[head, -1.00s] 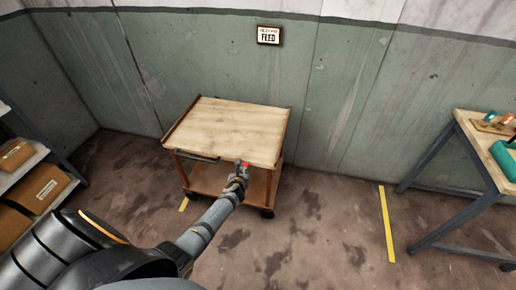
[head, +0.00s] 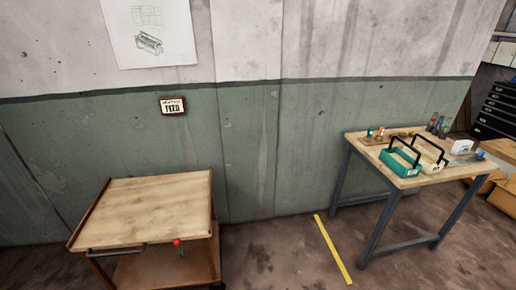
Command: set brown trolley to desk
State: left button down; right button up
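The brown trolley (head: 148,204) stands against the green wall at the lower left of the head view. It has a pale wooden top, which is bare, and a brown lower shelf that is cut off by the bottom edge. A grey bar handle (head: 115,249) and a small red knob (head: 177,242) show at its front edge. The desk (head: 436,176), with a wooden top and grey metal legs, stands to the right, apart from the trolley. Neither of my grippers is in view.
A yellow floor stripe (head: 332,249) lies between trolley and desk, on open stained floor. Cardboard boxes (head: 503,190) and dark drawers (head: 497,112) stand at far right.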

aim_at(143, 216)
jog(key=u, duration=1.4)
